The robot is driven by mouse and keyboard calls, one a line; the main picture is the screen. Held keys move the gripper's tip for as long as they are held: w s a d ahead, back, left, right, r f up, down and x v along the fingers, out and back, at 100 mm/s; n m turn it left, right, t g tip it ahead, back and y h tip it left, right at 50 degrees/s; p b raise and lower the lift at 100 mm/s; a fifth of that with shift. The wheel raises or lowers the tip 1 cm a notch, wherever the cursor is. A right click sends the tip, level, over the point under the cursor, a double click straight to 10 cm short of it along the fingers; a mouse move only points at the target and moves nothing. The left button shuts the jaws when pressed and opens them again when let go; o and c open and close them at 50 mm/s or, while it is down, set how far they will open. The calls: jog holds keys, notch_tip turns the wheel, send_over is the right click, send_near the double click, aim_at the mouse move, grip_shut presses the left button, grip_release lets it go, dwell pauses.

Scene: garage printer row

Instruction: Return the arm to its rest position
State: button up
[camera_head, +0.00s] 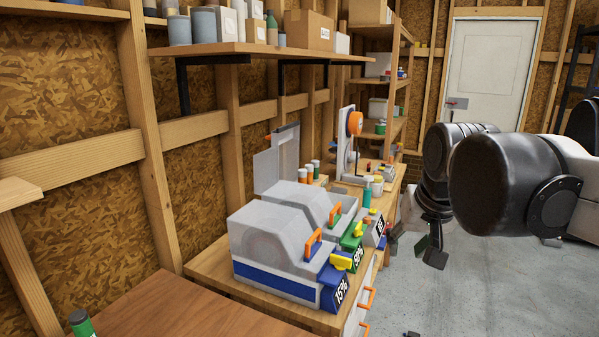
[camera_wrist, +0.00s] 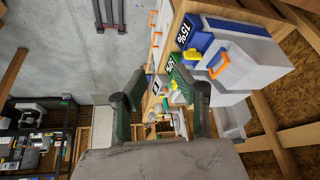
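My arm (camera_head: 505,180) reaches in from the right in the head view, bent over the open floor beside the bench. My gripper (camera_head: 418,243) hangs below the arm's dark joints, to the right of the bench. In the wrist view my gripper (camera_wrist: 160,98) shows two dark green-edged fingers spread apart. Nothing is held between them. The bench row shows in the background beyond the fingers. In the head view the arm hides part of the far floor and some of the gripper.
The wooden bench (camera_head: 208,264) carries a blue-based printer (camera_head: 272,250) labelled 15%, more printers behind it, and small bottles. Orange-handled drawers (camera_head: 367,298) face the floor. A loaded shelf (camera_head: 260,48) hangs above. The concrete floor (camera_head: 500,290) is mostly clear; a white door (camera_head: 488,68) stands behind.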

jog(key=s+f+n+t, duration=0.1)
jog(key=s+f, duration=0.9)
jog(key=s, duration=0.3)
jog(key=shift+s+f+t, duration=0.2)
jog(key=shift+t, duration=0.2)
